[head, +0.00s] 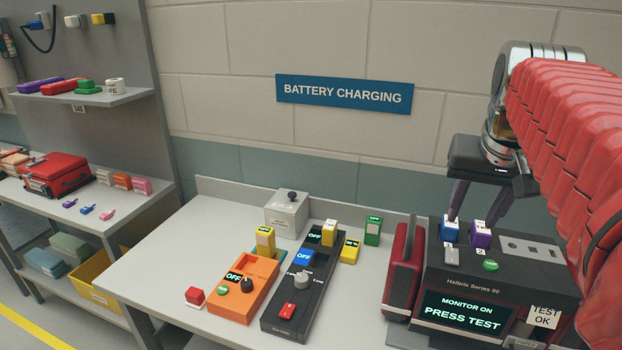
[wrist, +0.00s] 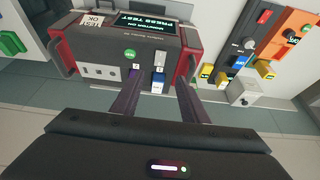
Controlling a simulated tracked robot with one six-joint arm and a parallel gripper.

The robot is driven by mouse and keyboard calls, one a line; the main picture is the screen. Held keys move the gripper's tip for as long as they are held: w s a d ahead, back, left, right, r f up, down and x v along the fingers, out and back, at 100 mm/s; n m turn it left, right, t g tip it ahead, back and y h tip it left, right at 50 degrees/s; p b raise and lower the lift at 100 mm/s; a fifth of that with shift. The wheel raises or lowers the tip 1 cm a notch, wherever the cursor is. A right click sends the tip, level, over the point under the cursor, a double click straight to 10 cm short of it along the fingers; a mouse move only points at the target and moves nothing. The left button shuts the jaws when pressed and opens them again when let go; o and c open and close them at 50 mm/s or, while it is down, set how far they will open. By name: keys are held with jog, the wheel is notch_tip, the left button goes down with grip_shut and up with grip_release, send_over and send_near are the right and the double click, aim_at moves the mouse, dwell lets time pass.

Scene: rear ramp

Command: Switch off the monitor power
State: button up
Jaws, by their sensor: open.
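The monitor is a black unit (head: 470,282) with red sides at the lower right of the head view. Its screen (head: 465,312) reads "MONITOR ON" and "PRESS TEST". On its top are a blue block (head: 449,229), a purple block (head: 481,234), a grey switch-like piece (head: 452,256) and a green button (head: 491,265). My gripper (head: 475,217) is open and empty, pointing down over the blocks. In the wrist view the blue block (wrist: 157,82) lies between the fingers, with the grey piece (wrist: 159,59) beyond it. The left fingertip overlaps the purple block (wrist: 134,72); contact cannot be told.
An orange charger (head: 240,290) and a black charger (head: 297,310) with yellow blocks stand left of the monitor. A grey box (head: 287,213) and a green block (head: 373,231) are behind. The bench's front left (head: 180,255) is bare. Shelves hold a red bag (head: 57,174).

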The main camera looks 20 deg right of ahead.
aim_at(452, 255)
jog(key=shift+f, duration=0.15)
jog(key=x, duration=1.3)
jog(key=shift+w+d+f, duration=0.1)
jog(key=shift+w+f, duration=0.05)
jog(key=shift+f, duration=0.15)
jog(key=shift+c, duration=0.2)
grip_shut()
jog(key=shift+w+d+r+g+y, duration=0.1)
jog(key=shift+w+d+g+y, duration=0.1)
jog(key=shift+g+y, duration=0.3)
jog(key=shift+w+d+r+g+y, duration=0.15)
jog(key=shift+g+y, duration=0.15)
jog(key=shift+g, duration=0.4)
jog(key=shift+f, duration=0.1)
jog(key=shift+o, duration=0.2)
grip_release()
jog(key=shift+a, duration=0.1)
